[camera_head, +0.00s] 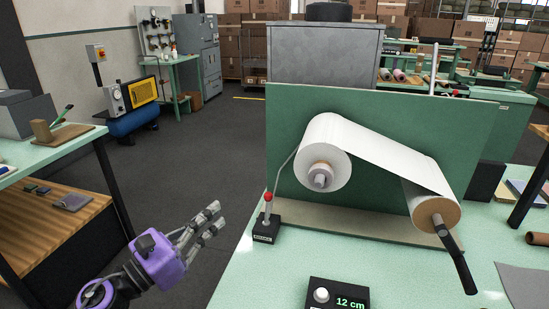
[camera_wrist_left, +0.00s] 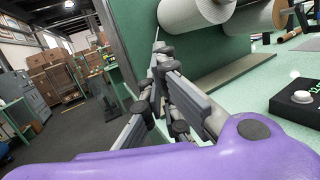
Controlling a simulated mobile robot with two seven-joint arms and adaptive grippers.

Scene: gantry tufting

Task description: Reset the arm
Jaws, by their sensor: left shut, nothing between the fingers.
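My left gripper (camera_head: 217,216), on a purple wrist, is shut and empty. It is over the grey floor, just left of the green table's edge, apart from everything on the table. In the left wrist view its fingers (camera_wrist_left: 163,62) are together with nothing between them. A machine with a green panel (camera_head: 400,110) stands on the table (camera_head: 245,285), with a white roll (camera_head: 325,145) whose sheet runs to a second roll with a dark crank handle (camera_head: 455,258). A red-knobbed lever (camera_head: 267,215) stands right of my gripper. My right gripper is not in view.
A dial box (camera_head: 338,295) reading 12 cm sits at the table's front. A side bench (camera_head: 60,150) with a wooden lower shelf (camera_head: 50,222) is at the left. A blue-tanked compressor (camera_head: 133,115) stands behind. The floor between the bench and the table is clear.

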